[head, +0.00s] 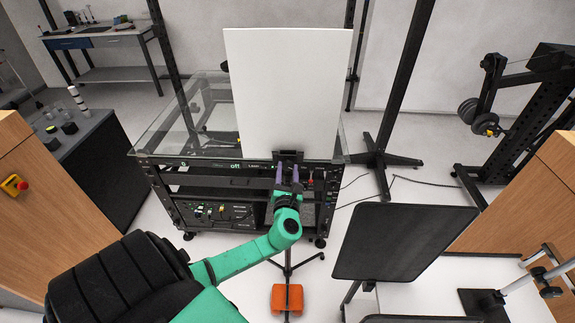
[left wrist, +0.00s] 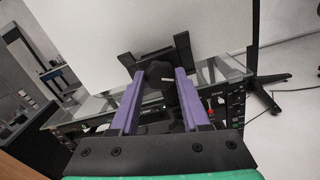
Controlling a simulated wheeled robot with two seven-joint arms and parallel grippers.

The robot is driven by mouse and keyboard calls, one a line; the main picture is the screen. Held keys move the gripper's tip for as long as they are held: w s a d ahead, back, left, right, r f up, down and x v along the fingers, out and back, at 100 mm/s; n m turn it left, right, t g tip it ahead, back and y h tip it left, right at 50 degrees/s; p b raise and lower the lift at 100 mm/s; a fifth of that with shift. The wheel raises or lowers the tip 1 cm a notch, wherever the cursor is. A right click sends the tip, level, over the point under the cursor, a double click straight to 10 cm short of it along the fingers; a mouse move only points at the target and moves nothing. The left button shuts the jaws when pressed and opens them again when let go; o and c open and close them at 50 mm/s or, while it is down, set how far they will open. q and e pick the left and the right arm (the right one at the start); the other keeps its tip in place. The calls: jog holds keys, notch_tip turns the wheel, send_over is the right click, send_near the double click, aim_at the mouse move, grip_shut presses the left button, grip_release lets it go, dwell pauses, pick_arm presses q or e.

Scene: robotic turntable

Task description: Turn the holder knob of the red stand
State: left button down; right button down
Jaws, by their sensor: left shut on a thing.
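The stand rises in front of the equipment rack, with an orange-red block (head: 287,298) low on its pole. Its black holder (head: 289,156) grips the bottom edge of a large white panel (head: 290,85). My left gripper (head: 287,172) reaches up to the holder, with its purple fingers pointing at the panel. In the left wrist view, the dark holder knob (left wrist: 158,75) sits between the fingertips, and the gripper is shut on it. The head view hides most of the knob behind the gripper. My right gripper is not in view.
A glass-topped equipment rack (head: 165,140) stands behind the stand. A black tilted board (head: 403,242) is at the right. A wooden cabinet (head: 60,190) and a dark table (head: 95,160) are at the left. Cables lie on the floor right of the rack.

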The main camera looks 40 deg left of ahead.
pick_arm(q)
jog(key=shift+m, duration=1)
jog(key=m, duration=0.2)
jog(key=shift+m, duration=0.4)
jog(key=m, duration=0.6)
jog(key=shift+f, duration=0.1)
jog(key=shift+m, duration=0.3)
jog(key=shift+c, duration=1.9)
grip_release()
